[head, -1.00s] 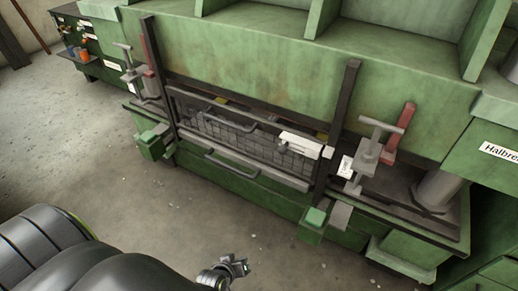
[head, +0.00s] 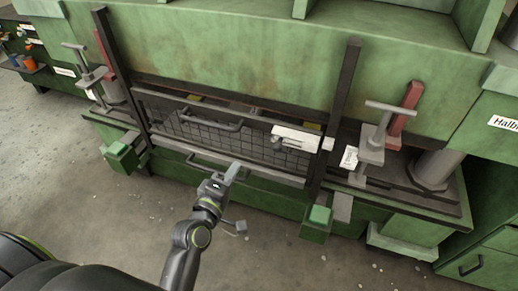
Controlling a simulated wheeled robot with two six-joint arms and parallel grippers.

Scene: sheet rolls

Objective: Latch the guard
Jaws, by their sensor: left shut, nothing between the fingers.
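The guard (head: 185,128) is a dark wire-mesh panel in a frame, standing between two dark upright posts on the green machine. A dark handle (head: 212,125) runs across its upper part, and a lower bar handle (head: 200,163) sits at its bottom edge. A pale latch block (head: 295,137) with a small grey bolt is at the guard's upper right, close to the right post. Whether the bolt is engaged is too small to tell. My left gripper (head: 232,172) is shut and empty, in front of the guard's lower edge, below and left of the latch. My right gripper is out of view.
The right post (head: 335,120) and left post (head: 121,80) flank the guard. Clamps with T-handles (head: 375,130) stand outside both posts, with red levers (head: 402,115) behind. Green blocks (head: 318,218) jut out at the posts' feet. The floor in front is open.

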